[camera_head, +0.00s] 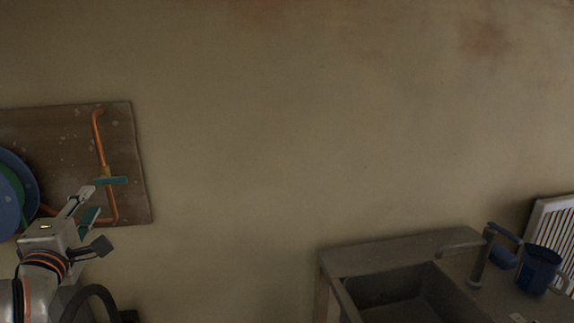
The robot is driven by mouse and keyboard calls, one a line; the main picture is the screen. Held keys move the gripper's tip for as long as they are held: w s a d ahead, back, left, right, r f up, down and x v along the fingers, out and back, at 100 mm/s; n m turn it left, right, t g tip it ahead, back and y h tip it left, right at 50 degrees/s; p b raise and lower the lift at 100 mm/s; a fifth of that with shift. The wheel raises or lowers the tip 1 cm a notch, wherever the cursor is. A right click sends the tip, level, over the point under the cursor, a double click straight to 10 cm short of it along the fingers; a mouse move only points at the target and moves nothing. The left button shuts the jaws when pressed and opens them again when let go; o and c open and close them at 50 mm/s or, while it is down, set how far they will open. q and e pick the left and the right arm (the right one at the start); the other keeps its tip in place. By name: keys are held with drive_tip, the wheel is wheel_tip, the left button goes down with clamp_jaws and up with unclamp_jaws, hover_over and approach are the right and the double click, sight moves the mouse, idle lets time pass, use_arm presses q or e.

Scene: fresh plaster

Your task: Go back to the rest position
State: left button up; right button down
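My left gripper (97,217) is at the lower left, in front of the wall. Its two fingers are spread wide apart, and it looks open. A teal piece (88,217) shows between the fingers; I cannot tell whether it touches them. My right gripper is not in view.
A wooden board (65,150) on the left wall carries a copper pipe (99,140) with a teal valve handle (110,181). A blue reel (8,205) is at the left edge.

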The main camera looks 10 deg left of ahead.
use_arm(q)
drive_tip(key=s+d+f+m+t+h, duration=0.1)
drive_tip(key=d+f+m+h, duration=0.2)
drive_tip(key=d+f+m, duration=0.5)
drive_tip(key=s+d+f+m+h, duration=0.25)
drive_tip(key=d+f+m, duration=0.2)
drive_tip(key=f, duration=0.45)
drive_tip(key=s+d+f+m+t+h, duration=0.1)
drive_tip(key=d+f+m+h, duration=0.35)
drive_tip(key=f+m, duration=0.35)
drive_tip(key=s+d+f+m+g, duration=0.1)
drive_tip(key=s+f, duration=0.4)
drive_tip(key=f, duration=0.5)
drive_tip(key=s+d+f+m+g, duration=0.2)
drive_tip(key=s+d+f+g, duration=0.2)
drive_tip(key=f, duration=0.5)
drive_tip(key=s+d+f+m+g+y, duration=0.1)
drive_tip(key=s+f+g, duration=0.3)
drive_tip(key=f, duration=0.6)
drive_tip(key=shift+s+d+f+m, duration=0.35)
drive_tip(key=shift+s+d+m, duration=0.25)
drive_tip(key=shift+s, duration=0.55)
drive_tip(key=shift+s, duration=0.1)
